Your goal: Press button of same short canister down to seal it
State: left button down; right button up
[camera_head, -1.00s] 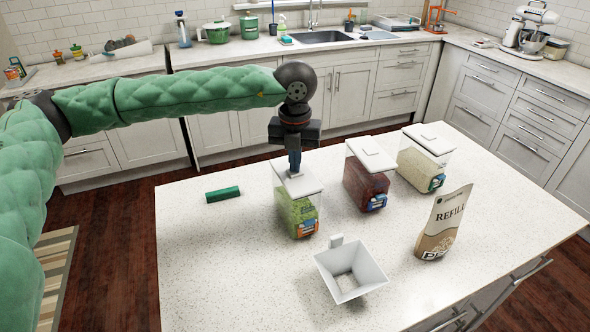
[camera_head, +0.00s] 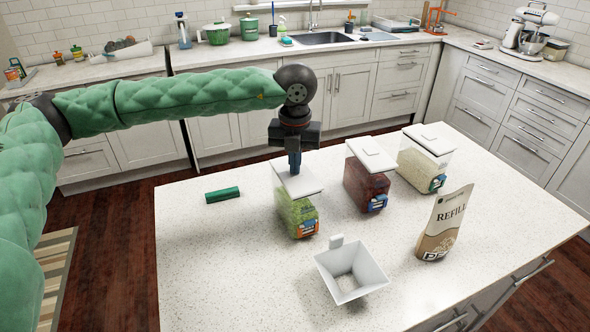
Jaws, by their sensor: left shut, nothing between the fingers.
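Three clear canisters with white lids stand in a row on the island. The nearest one (camera_head: 298,217) holds something green, the middle one (camera_head: 367,188) something dark red, and the far one (camera_head: 423,165) something pale. My left gripper (camera_head: 295,170) points straight down over the white lid (camera_head: 309,186) of the green-filled canister. Its fingers are shut and empty, with the tips at or just above the lid's top; I cannot tell whether they touch. The button of this lid is hidden behind the fingers. My right gripper is not in view.
A white square funnel (camera_head: 371,266) stands in front of the canisters on the speckled island top (camera_head: 225,260). A refill pouch (camera_head: 444,225) stands at the right. A small green object (camera_head: 222,195) lies at the left. The island's left front is clear.

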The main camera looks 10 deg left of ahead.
pick_arm(q)
notch_tip(320, 180, up, 8)
jog(key=shift+f+p, duration=0.25)
jog(key=shift+p, duration=0.1)
dwell(0.7)
dwell(0.3)
